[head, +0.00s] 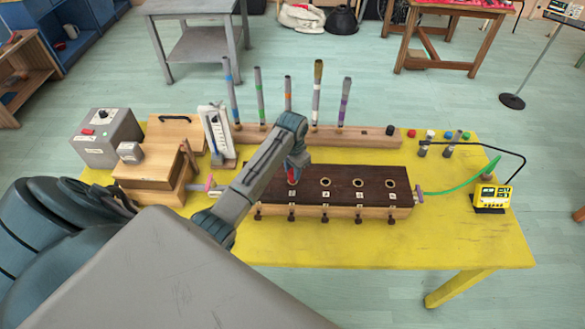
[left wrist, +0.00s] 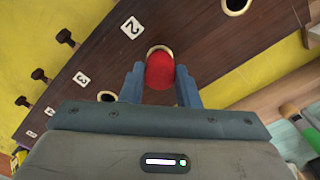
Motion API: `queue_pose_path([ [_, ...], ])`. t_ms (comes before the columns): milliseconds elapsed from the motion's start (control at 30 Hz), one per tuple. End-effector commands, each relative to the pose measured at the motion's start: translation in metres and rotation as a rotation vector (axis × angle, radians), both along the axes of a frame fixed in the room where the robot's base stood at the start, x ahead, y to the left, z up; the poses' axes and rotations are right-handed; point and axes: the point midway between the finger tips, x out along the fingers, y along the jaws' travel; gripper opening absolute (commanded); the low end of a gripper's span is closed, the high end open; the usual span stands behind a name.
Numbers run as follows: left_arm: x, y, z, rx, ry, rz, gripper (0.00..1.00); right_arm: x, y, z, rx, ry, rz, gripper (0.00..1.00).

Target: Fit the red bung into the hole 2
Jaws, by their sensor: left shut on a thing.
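The red bung (left wrist: 160,71) is between the two blue fingers of my left gripper (left wrist: 160,80), which is shut on it. My right gripper is not in view.
More open holes (head: 358,183) run rightward along the box. Upright tubes (head: 317,92) stand in a wooden rail behind it. Small coloured pieces (head: 430,134) lie at the back right. A yellow meter (head: 491,196) stands at the right. The yellow table front (head: 390,248) is clear.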

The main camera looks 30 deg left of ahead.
Motion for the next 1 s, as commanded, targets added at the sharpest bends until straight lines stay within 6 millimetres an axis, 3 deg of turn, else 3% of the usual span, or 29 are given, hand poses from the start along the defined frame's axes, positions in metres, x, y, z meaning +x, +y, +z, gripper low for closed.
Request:
queue_pose_path([
  [533, 0.0, 0.0, -0.014, 0.0, 0.001, 0.0, 0.07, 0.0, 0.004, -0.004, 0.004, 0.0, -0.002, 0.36],
  [567, 0.0, 0.0, -0.014, 0.0, 0.001, 0.0, 0.33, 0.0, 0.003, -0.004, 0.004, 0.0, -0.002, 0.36],
  [667, 0.0, 0.0, -0.014, 0.0, 0.0, 0.0, 0.52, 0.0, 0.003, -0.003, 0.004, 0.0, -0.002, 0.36],
  [1000, 0.0, 0.0, -0.012, 0.0, -0.001, 0.0, 0.54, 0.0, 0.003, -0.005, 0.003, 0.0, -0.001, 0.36],
])
